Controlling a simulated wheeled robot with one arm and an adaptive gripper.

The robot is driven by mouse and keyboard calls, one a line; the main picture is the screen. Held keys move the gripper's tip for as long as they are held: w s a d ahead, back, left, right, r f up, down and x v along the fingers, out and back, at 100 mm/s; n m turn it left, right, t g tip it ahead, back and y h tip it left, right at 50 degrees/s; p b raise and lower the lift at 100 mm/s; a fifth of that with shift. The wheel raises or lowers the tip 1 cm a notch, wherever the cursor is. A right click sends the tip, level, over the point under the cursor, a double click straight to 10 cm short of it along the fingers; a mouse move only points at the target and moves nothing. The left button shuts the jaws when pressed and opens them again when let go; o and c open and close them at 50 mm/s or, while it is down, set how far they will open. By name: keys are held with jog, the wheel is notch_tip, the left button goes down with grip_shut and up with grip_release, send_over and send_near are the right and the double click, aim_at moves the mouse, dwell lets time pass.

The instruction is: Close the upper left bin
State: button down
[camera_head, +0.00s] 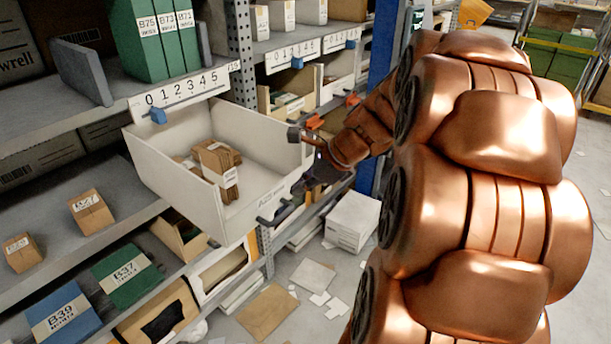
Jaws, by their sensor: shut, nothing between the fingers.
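The upper left bin (190,190) is a white drawer pulled well out of the rack, with brown cardboard packets (217,160) inside. Its front panel carries a small label and faces right, toward my arm. My gripper (300,186) is black and shut with nothing in it, just off the right side of the bin's front panel. Whether it touches the panel is hard to tell. A dark bar (274,216) shows low on the bin front, partly beside my fingers.
A numbered scale strip with a blue slider (158,115) runs along the shelf edge above the bin. Green binders (155,40) stand on top. Small boxes (90,212) lie on the lower left shelf. A white box (352,222) and loose papers lie on the floor.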

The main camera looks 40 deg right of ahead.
jog(key=d+m+t+h+b, duration=0.1)
jog(key=d+m+t+h, duration=0.15)
jog(key=d+m, duration=0.75)
jog(key=n, duration=0.3)
send_near(298, 172)
jog(key=shift+y, duration=0.35)
jog(key=w+f, duration=0.2)
jog(key=f, duration=0.1)
jog(key=w+f, duration=0.1)
jog(key=f, duration=0.1)
jog(key=shift+a, duration=0.2)
jog(key=shift+w+a, duration=0.1)
jog(key=shift+w, duration=0.55)
jog(key=shift+w, duration=0.1)
